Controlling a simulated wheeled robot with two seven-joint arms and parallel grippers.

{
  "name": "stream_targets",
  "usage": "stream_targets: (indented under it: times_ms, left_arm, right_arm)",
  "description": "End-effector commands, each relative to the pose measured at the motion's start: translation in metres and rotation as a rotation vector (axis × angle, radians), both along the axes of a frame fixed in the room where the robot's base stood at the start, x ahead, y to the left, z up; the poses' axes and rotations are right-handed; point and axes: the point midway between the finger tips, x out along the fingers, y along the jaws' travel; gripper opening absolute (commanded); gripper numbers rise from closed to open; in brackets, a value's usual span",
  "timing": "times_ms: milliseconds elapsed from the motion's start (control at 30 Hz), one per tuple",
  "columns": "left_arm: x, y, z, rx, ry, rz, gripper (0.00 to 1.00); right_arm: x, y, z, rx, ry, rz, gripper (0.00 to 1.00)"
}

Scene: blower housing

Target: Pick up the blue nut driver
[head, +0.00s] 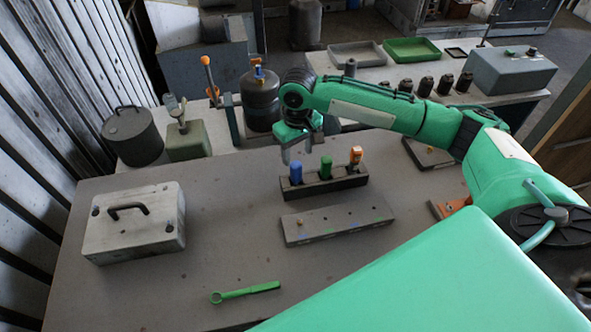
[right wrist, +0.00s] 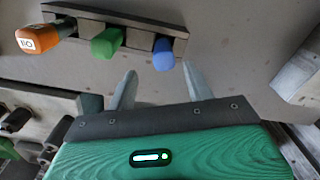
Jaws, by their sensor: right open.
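The blue nut driver (head: 296,173) stands upright at the left end of a dark holder block (head: 347,181), its handle showing and its lower part hidden in the block. A green-handled driver (head: 326,167) and an orange-handled one (head: 356,156) stand beside it. My right gripper (head: 297,152) is open and empty, just above and behind the blue handle. In the right wrist view the blue handle (right wrist: 163,54) lies beyond the fingertips, roughly in line with the gap between the fingers (right wrist: 160,82). I see no contact. My left gripper is out of view.
A grey block with holes (head: 335,222) lies in front of the holder. A green wrench (head: 245,292) lies near the table's front. A grey case (head: 133,223) stands at the left. The table between case and holder is clear. A back bench holds trays (head: 411,50) and dark cylinders.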

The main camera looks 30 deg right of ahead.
Motion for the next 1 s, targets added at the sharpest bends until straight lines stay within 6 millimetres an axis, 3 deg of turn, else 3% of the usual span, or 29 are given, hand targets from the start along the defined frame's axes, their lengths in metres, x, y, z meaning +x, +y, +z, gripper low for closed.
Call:
stream_targets:
  times_ms: [167,433,633,933,1000]
  left_arm:
    - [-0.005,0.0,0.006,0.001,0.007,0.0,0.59]
    - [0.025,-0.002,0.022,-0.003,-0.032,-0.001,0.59]
    - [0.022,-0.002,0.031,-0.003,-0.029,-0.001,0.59]
    - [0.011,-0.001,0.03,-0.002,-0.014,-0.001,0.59]
    - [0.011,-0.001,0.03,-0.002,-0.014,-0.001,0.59]
  right_arm:
    - [0.0,0.0,-0.023,0.0,0.001,-0.001,0.53]
    - [-0.004,0.004,-0.045,0.0,0.003,0.0,0.53]
    - [-0.005,0.005,-0.074,0.0,0.001,-0.001,0.53]
    - [-0.005,0.006,-0.081,0.0,0.0,0.001,0.53]
    - [-0.005,0.005,-0.081,0.0,0.0,0.001,0.41]
